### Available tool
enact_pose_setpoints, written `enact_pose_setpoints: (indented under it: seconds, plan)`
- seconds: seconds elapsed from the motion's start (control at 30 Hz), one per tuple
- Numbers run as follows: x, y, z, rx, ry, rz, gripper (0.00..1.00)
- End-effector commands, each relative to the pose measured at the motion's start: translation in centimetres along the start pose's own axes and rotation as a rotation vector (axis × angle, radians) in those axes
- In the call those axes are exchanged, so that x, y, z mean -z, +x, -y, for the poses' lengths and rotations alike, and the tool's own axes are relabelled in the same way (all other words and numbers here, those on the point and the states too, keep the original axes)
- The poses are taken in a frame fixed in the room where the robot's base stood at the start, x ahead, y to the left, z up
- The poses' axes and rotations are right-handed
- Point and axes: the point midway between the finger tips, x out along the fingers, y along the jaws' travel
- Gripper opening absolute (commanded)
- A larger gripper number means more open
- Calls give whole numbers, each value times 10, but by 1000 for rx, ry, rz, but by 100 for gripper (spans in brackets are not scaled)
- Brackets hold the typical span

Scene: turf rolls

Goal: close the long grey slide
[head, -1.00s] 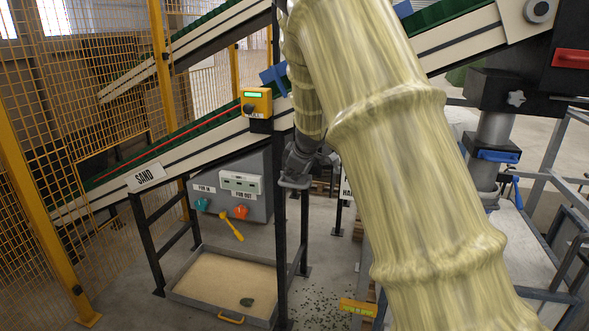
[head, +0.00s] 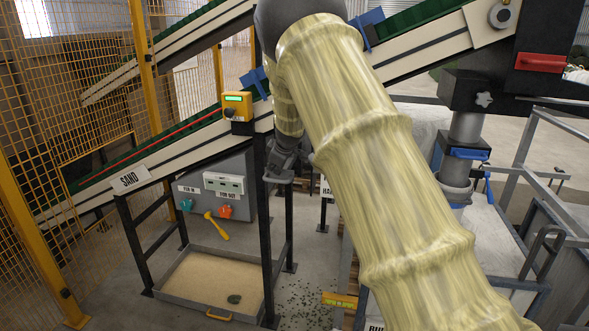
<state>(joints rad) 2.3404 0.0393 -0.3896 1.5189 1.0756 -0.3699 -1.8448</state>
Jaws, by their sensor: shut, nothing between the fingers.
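I cannot pick out a long grey slide with certainty. A grey vertical pipe (head: 466,128) with a blue-handled collar (head: 469,153) hangs under the black hopper (head: 545,70) at the right. My gripper (head: 279,178) is dark grey and shut, with nothing visible in it. It points down beside the black conveyor post, under the sloping belt, well left of the pipe. My arm, in a pale yellow sleeve, crosses the middle of the view and hides what lies behind it.
Below are a grey cabinet (head: 215,188) and a sand tray (head: 165,292). Yellow mesh fencing (head: 60,120) stands left; metal rails (head: 522,150) stand right. Crumbs lie on the floor.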

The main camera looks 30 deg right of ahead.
Motion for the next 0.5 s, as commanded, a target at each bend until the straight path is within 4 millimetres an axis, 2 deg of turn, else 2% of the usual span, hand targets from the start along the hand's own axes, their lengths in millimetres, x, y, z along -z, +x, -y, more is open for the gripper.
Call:
enact_pose_setpoints:
  seconds: [0.1, 0.2, 0.5]
  plan:
    - [17, 13, -8, 6, -11, -7, 0]
    - [23, 23, -20, 7, -12, -10, 0]
    - [11, 46, -71, 0, -1, -5, 0]
